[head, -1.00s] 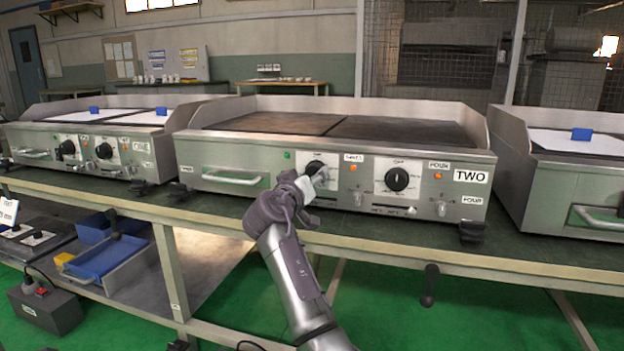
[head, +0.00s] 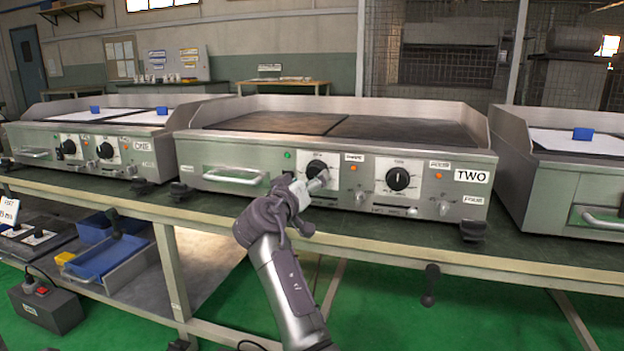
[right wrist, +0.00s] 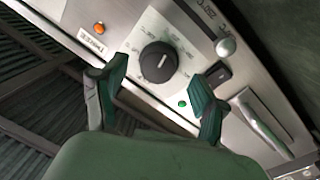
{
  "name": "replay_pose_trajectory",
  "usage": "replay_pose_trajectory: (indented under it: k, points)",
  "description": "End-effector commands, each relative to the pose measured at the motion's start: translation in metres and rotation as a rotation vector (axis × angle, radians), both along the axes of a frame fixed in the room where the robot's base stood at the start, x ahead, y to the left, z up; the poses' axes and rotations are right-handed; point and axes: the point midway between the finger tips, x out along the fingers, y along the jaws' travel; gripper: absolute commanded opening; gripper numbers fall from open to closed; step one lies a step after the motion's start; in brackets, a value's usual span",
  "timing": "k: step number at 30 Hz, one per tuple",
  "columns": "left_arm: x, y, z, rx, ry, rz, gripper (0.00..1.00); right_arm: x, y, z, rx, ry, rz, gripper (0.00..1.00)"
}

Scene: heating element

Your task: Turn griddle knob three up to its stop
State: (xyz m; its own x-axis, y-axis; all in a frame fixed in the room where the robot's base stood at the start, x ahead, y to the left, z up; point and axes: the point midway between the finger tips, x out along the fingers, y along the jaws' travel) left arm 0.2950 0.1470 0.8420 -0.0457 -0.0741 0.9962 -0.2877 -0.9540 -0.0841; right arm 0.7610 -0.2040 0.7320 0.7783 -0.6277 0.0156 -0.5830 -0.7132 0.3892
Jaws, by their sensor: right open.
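Knob three (head: 316,168) is the black knob on the left half of the front panel of the griddle marked TWO (head: 340,178), near the THREE label. In the right wrist view the knob (right wrist: 158,62) shows whole, with a pale pointer line on its face. My right gripper (head: 312,184) is in front of the knob and covers part of it in the head view. In the right wrist view its two fingers (right wrist: 157,92) are spread, with the knob beyond them and apart from both. My left gripper is not in view.
A second black knob (head: 398,179) sits to the right on the same panel. A green lamp (head: 288,155) and an orange lamp (head: 353,168) flank knob three. A bar handle (head: 232,176) is at the left. Griddle ONE (head: 95,150) stands further left on the bench.

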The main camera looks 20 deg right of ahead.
Motion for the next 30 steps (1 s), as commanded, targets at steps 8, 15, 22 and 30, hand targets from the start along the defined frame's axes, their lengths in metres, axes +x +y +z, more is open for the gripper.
replay_pose_trajectory:
  k: [8, 15, 22, 30]
  points:
    - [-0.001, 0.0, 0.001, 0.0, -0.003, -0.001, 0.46, -0.031, 0.026, -0.001, 0.001, 0.0, 0.002, 0.72]
    - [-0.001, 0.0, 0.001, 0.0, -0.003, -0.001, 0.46, -0.036, 0.029, -0.001, -0.001, 0.001, 0.001, 0.72]
    - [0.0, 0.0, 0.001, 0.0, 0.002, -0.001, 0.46, -0.034, 0.03, -0.006, -0.005, -0.004, 0.033, 0.72]
    - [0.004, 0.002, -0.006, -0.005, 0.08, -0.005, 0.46, -0.063, 0.072, -0.039, -0.07, -0.213, 0.523, 0.72]
